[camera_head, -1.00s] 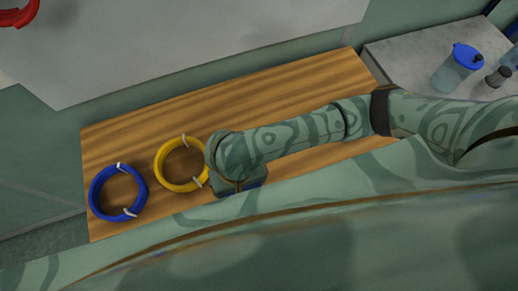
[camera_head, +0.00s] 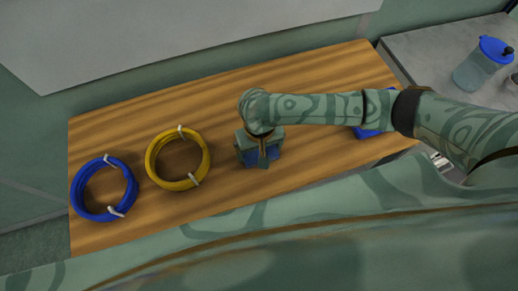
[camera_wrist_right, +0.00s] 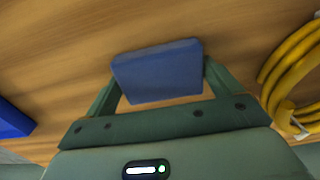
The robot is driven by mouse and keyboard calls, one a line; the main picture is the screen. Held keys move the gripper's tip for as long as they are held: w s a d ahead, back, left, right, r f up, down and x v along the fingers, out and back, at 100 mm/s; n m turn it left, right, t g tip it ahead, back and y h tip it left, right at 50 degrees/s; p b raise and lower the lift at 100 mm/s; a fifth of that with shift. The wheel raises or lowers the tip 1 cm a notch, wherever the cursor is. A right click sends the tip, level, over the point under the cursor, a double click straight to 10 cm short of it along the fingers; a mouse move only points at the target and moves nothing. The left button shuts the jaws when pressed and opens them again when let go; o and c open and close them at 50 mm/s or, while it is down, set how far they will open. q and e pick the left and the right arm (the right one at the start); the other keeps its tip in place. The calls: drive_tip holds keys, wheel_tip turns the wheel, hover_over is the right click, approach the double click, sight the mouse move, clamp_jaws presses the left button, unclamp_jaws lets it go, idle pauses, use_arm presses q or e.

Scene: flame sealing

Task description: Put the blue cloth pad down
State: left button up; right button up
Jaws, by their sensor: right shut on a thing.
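The blue cloth pad (camera_wrist_right: 157,72) is held between the two fingers of my right gripper (camera_wrist_right: 160,82), over the wooden top. In the head view my right gripper (camera_head: 262,158) is to the right of the yellow coil, and only parts of the pad (camera_head: 274,154) show beside it. The gripper is shut on the pad. I cannot tell whether the pad touches the wood. My left gripper is not in view.
The wooden table (camera_head: 320,75) carries a yellow coil (camera_head: 150,166) and a blue coil (camera_head: 76,200) at left. Another blue object (camera_head: 368,132) lies partly hidden under my right forearm. A blue-lidded container (camera_head: 478,70) stands on the grey surface at right. Wood behind the gripper is clear.

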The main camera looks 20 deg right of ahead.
sight(259, 151)
drive_tip(key=shift+f, duration=0.1)
drive_tip(key=o, duration=0.7)
wheel_tip(259, 151, up, 12)
drive_tip(key=p, duration=0.6)
